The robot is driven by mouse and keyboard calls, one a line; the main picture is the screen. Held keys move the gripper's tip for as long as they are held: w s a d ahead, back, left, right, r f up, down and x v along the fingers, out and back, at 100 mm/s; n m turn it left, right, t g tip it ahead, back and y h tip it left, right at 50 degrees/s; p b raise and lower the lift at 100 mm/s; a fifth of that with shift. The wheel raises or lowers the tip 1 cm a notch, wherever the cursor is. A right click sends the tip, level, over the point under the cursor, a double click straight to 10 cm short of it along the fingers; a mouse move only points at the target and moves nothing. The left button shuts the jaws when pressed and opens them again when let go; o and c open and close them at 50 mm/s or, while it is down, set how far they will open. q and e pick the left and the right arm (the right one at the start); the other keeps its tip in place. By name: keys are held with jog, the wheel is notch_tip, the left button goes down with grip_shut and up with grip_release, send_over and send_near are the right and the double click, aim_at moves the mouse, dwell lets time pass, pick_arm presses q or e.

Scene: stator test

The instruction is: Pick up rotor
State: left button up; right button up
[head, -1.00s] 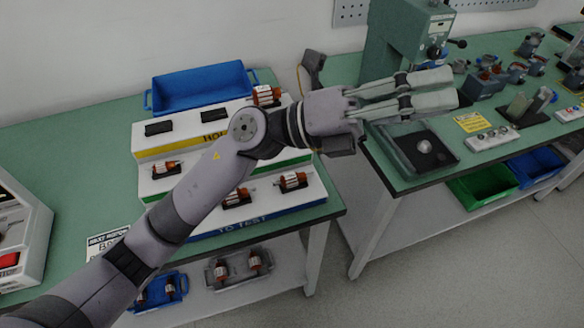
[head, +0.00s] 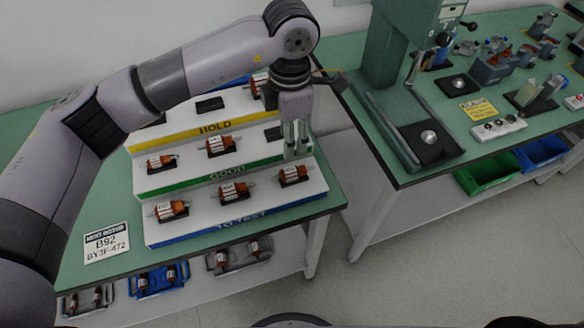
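Orange-and-silver rotors lie on a white stepped rack (head: 200,180). The front TO TEST step has a left rotor (head: 170,210), a middle rotor (head: 233,191) and a right rotor (head: 293,175). The GOOD step has a left rotor (head: 162,161) and a middle rotor (head: 220,146). Another rotor (head: 258,84) on the top HOLD step is partly hidden by my arm. My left gripper (head: 296,154) points down with its fingers apart and empty. Its tips appear just above or behind the right TO TEST rotor; contact cannot be told. My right gripper is not in view.
Below are a blue bin (head: 160,279) and grey bins with rotors. A second bench at right carries a green press (head: 394,45) and fixtures. A floor gap separates the benches.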

pick_arm(q)
jog(key=p, duration=0.1)
send_over(290, 170)
notch_tip(290, 170, down, 6)
jog(key=shift+w+d+f, duration=0.1)
jog(key=shift+f, duration=0.15)
notch_tip(290, 170, down, 4)
jog(key=shift+f+p, duration=0.1)
jog(key=shift+p, duration=1.15)
jog(key=shift+f, duration=0.6)
jog(key=shift+c, duration=0.5)
grip_shut()
